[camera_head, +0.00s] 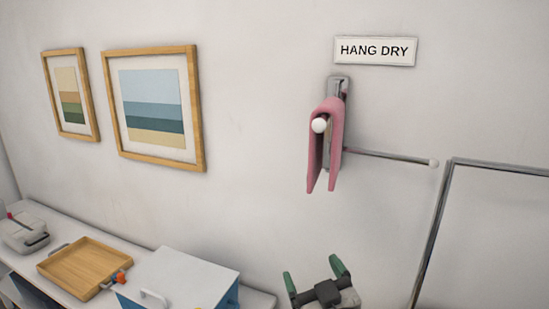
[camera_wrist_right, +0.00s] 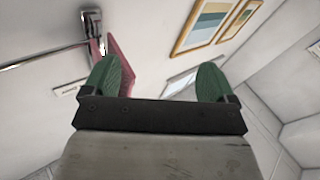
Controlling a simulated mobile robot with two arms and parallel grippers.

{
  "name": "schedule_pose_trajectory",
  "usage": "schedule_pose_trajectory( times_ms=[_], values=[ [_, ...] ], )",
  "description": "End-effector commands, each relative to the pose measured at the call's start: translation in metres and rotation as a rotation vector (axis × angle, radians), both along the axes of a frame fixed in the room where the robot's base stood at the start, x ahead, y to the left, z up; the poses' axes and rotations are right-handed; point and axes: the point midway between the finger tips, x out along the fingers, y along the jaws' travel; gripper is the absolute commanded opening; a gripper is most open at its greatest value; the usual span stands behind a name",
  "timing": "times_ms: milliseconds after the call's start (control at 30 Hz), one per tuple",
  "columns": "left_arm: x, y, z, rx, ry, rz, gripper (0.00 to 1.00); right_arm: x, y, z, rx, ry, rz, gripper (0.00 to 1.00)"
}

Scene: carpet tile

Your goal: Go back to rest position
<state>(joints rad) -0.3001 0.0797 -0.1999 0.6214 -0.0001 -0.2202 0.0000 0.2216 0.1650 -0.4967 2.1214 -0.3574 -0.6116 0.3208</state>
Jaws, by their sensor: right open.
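My right gripper (camera_head: 317,276) is at the bottom of the head view, below the wall rack. Its green fingers are apart, with nothing between them. In the right wrist view the open fingers (camera_wrist_right: 157,80) also show, empty. A pink cloth (camera_head: 328,140) hangs folded over a wall rack's peg, whose white ball end (camera_head: 320,125) points out at the front. The cloth also shows in the right wrist view (camera_wrist_right: 120,62), partly behind the left finger. My gripper is apart from the cloth. My left gripper is not in view.
A HANG DRY sign (camera_head: 375,51) is above the rack. A second bar (camera_head: 390,157) reaches right, near a metal frame (camera_head: 500,167). A wooden tray (camera_head: 82,268), a blue bin with a white lid (camera_head: 190,275) and a grey case (camera_head: 22,233) are at lower left. Two framed pictures (camera_head: 155,105) hang on the wall.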

Motion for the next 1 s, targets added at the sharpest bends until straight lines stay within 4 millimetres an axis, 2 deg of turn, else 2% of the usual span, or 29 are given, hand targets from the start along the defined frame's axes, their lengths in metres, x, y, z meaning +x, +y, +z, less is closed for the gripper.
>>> schedule_pose_trajectory(
  times_ms=[33,100,200,300,400,500,767,833,1000],
  values=[
    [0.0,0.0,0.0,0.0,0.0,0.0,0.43,-0.012,-0.018,-0.034,0.004,0.135,-0.052,0.87],
    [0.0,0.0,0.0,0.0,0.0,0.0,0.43,-0.032,-0.04,-0.076,-0.002,0.313,-0.114,0.87],
    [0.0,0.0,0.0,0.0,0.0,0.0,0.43,-0.072,-0.069,-0.131,-0.024,0.568,-0.181,0.87],
    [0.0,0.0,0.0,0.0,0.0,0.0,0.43,-0.115,-0.09,-0.171,-0.052,0.783,-0.22,0.87],
    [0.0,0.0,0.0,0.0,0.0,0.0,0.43,-0.154,-0.105,-0.198,-0.078,0.955,-0.239,0.87],
    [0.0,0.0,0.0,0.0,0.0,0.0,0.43,-0.19,-0.116,-0.216,-0.103,1.099,-0.247,0.87],
    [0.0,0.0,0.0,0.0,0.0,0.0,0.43,-0.276,-0.137,-0.24,-0.161,1.411,-0.241,0.87],
    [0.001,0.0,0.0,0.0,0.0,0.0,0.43,-0.266,-0.135,-0.258,-0.163,1.408,-0.24,0.87],
    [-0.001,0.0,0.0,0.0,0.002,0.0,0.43,-0.257,-0.133,-0.3,-0.166,1.423,-0.239,0.87]
  ],
)
